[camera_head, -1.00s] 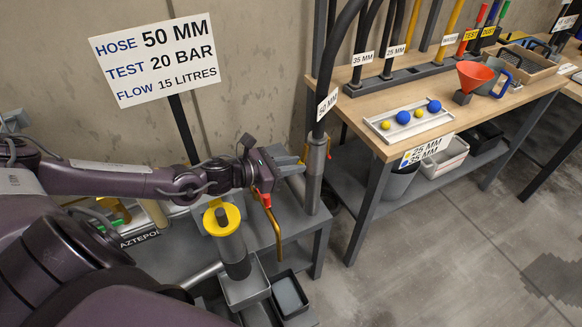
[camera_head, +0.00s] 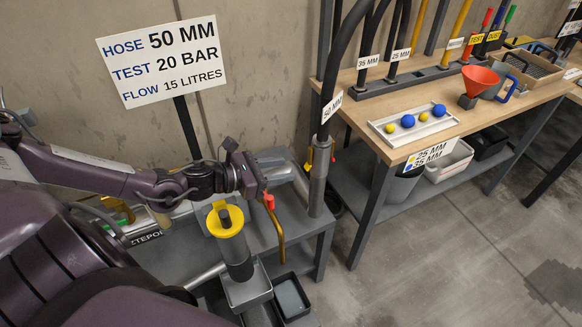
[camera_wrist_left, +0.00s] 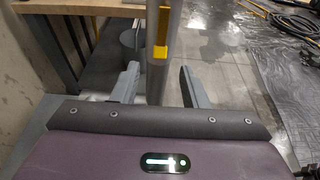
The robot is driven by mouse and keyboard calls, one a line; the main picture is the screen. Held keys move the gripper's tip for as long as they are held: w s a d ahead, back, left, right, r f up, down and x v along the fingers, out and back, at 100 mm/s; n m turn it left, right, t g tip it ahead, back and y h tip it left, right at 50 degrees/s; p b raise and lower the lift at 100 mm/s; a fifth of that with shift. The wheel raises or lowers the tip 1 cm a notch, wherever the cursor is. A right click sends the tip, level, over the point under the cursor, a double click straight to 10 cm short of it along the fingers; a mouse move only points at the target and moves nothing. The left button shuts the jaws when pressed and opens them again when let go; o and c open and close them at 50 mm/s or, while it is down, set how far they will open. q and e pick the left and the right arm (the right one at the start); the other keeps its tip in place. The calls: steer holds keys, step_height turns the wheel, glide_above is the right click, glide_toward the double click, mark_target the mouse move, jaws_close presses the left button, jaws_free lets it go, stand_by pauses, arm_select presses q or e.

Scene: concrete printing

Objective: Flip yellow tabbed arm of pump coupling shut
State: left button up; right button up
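The pump coupling (camera_head: 318,172) is an upright grey metal sleeve at the lower end of the black 50 MM hose. Its yellow tabbed arm (camera_head: 308,161) shows on the sleeve's left side, and a red tab (camera_head: 333,150) shows on the right. In the left wrist view the yellow tab (camera_wrist_left: 160,53) lies close against the grey pipe (camera_wrist_left: 157,88). My left gripper (camera_head: 290,166) is open, left of the coupling. In the wrist view its fingers (camera_wrist_left: 160,84) stand apart on either side of the pipe, with no clear contact. My right gripper is out of view.
A wooden-topped workbench (camera_head: 449,128) with balls and a funnel stands right. Floor in front of it is clear.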

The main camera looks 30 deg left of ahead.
arm_select(q)
steer(key=shift+v, duration=1.45)
